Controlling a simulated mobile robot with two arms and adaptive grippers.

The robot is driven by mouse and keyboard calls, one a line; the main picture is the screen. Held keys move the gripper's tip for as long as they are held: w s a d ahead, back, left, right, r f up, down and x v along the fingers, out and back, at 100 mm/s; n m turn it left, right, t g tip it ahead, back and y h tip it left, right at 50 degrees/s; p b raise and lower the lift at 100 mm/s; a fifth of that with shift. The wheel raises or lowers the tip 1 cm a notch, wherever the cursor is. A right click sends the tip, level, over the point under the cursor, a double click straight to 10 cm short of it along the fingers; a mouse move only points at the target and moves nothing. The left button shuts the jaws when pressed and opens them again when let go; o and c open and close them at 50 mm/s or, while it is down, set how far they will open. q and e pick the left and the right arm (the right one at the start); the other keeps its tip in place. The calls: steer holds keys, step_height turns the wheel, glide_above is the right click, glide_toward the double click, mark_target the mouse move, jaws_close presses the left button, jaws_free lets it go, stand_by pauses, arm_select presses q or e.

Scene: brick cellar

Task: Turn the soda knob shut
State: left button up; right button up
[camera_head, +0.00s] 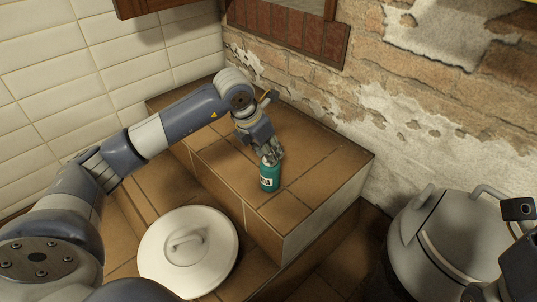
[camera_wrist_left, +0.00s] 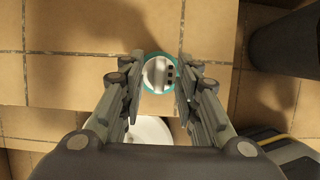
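The teal soda container (camera_head: 268,180) stands upright on the raised tiled ledge, with white lettering on its side. My left gripper (camera_head: 272,157) is right over its top, pointing down. In the left wrist view, the round pale top (camera_wrist_left: 157,73) with a teal rim and dark marks lies between the two fingers (camera_wrist_left: 159,90). The fingers are apart, one on each side of it; I cannot tell whether they touch it. Dark and grey parts at the right edge of the head view look like my right gripper (camera_head: 519,235), cut off by the frame.
A round white lid (camera_head: 188,250) with a handle lies on the lower tiles left of the ledge (camera_head: 325,175). A large grey metal pot (camera_head: 440,245) stands at the lower right. A brick wall is behind, white tiles at left. The ledge around the container is clear.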

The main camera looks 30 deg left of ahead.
arm_select(q)
steer(key=shift+f, duration=0.15)
jaws_close()
